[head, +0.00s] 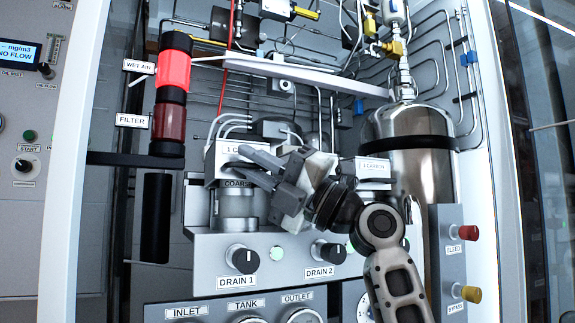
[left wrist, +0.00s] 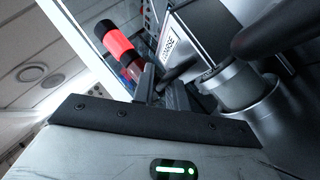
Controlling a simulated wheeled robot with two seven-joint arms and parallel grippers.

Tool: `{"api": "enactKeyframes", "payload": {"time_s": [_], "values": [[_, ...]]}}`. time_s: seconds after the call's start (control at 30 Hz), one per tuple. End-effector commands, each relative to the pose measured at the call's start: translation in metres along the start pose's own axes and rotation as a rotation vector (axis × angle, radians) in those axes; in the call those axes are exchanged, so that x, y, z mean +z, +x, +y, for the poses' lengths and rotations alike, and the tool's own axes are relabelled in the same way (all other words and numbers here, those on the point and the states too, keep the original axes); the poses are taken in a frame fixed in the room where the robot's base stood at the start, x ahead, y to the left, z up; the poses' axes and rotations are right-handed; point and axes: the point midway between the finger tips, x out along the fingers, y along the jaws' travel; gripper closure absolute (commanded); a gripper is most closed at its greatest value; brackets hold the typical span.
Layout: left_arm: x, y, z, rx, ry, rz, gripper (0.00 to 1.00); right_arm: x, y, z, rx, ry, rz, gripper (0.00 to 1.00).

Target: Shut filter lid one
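The first filter unit (head: 238,205), a round metal bowl under a pale block labelled "1" and "COARSE", stands at left centre in the head view. Its label face (left wrist: 185,45) and bowl (left wrist: 245,85) show at upper right in the left wrist view. A dark rounded part (head: 275,128) rises behind the block; I cannot tell whether it is the lid. My left gripper (head: 252,168) is in front of the unit's right side, fingers pointing left and partly covering the label. Contact is unclear. My right gripper is not in view.
A second filter block (head: 375,170) sits behind my arm. The DRAIN 1 knob (head: 243,260) and DRAIN 2 knob (head: 330,252) are below. A red signal column (head: 173,75) stands left, a steel tank (head: 425,165) right. A pale bar (head: 310,76) crosses above.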

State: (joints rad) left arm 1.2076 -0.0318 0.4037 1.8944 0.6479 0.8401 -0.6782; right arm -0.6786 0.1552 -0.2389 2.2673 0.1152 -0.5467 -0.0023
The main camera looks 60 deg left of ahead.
Motion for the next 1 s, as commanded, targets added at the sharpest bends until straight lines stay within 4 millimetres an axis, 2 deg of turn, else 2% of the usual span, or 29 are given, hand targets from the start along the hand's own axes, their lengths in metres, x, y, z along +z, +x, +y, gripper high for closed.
{"api": "enactKeyframes", "payload": {"time_s": [0.17, 0.4, 0.6, 0.8, 1.0], "values": [[0.001, -0.035, 0.0, -0.001, 0.008, -0.012, 0.83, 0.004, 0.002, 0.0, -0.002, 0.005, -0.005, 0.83], [0.016, -0.084, 0.029, 0.002, 0.004, -0.013, 0.83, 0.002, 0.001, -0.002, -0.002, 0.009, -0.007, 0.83], [0.024, -0.116, 0.045, 0.003, 0.004, -0.007, 0.83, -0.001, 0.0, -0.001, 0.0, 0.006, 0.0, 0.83], [0.027, -0.131, 0.053, 0.002, 0.002, -0.004, 0.83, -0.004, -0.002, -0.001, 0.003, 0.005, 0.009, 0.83], [0.027, -0.133, 0.054, 0.002, 0.002, -0.003, 0.83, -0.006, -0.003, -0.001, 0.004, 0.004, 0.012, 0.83]]}}
